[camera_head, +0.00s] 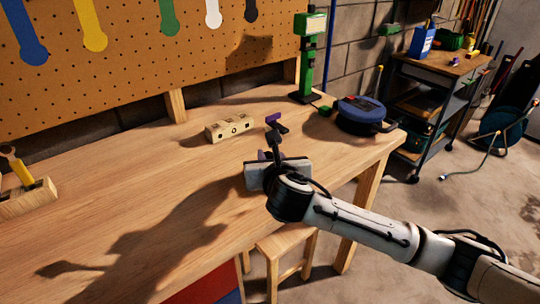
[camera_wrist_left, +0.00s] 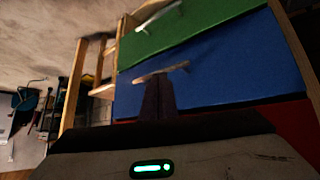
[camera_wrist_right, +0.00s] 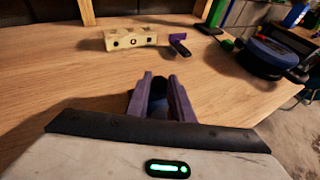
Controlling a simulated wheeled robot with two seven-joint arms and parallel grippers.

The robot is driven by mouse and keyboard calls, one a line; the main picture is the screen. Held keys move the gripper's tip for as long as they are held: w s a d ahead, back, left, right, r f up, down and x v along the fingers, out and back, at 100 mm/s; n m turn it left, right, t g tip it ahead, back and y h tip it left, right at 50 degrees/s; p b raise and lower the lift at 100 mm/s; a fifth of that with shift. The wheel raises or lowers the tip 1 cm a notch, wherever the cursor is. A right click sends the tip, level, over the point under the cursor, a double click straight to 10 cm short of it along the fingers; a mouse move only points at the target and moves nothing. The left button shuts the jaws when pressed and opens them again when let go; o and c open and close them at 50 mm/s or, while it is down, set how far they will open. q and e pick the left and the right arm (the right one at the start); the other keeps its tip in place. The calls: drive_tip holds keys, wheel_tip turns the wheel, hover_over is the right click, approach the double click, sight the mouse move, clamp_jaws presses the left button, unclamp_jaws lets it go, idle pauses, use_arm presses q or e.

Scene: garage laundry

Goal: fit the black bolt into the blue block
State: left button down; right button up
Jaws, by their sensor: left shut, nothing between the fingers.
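My right gripper (camera_wrist_right: 160,82) is over the workbench, with its two purple fingers apart. A dark rounded piece (camera_wrist_right: 158,90), which looks like the black bolt, fills the gap between them. In the head view a black upright shape (camera_head: 274,145) rises beside the right gripper. A small purple-blue piece with a dark end (camera_wrist_right: 178,38) lies beyond the fingers; it also shows in the head view (camera_head: 273,118). I cannot tell for sure whether it is the blue block. My left gripper (camera_wrist_left: 158,95) is shut and empty, in front of the drawers.
A pale wooden block with holes (camera_head: 230,127) lies on the bench (camera_head: 130,185), left of the purple-blue piece. A blue cable reel (camera_head: 361,112) and a green lamp (camera_head: 306,75) stand at the right. A stool (camera_head: 285,250) is below the edge. The bench's left middle is clear.

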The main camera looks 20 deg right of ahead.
drive_tip(key=o, duration=0.3)
drive_tip(key=shift+s+f, duration=0.1)
drive_tip(key=shift+f, duration=0.4)
drive_tip(key=shift+o, duration=0.2)
drive_tip(key=shift+f, duration=0.1)
drive_tip(key=shift+d, duration=0.15)
drive_tip(key=shift+s, duration=0.1)
drive_tip(key=r+v, duration=0.1)
drive_tip(key=v, duration=0.9)
drive_tip(key=shift+a, duration=0.35)
drive_tip(key=shift+r, duration=0.2)
